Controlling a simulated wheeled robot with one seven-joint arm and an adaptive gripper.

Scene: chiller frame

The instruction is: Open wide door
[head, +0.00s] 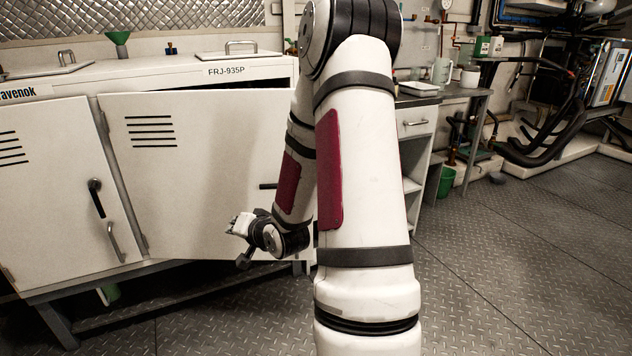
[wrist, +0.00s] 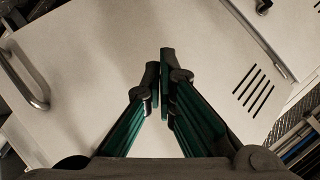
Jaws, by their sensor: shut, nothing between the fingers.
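The wide door (head: 200,170) is a white panel with dark vent slots, hinged at its left edge on the white cabinet. It stands partly open, with a dark gap above its top edge toward the right. Its black handle (head: 267,186) shows just beside my arm, which hides the door's right edge. In the wrist view the door (wrist: 100,60) fills most of the picture, with a metal bar handle (wrist: 25,75) at the left. My gripper (wrist: 160,60) is shut and empty in front of the door face. Whether it touches the door, I cannot tell.
A narrower white door (head: 60,180) at the left is shut, with a black handle and a metal bar handle. A bench with a drawer (head: 413,122) is behind my arm.

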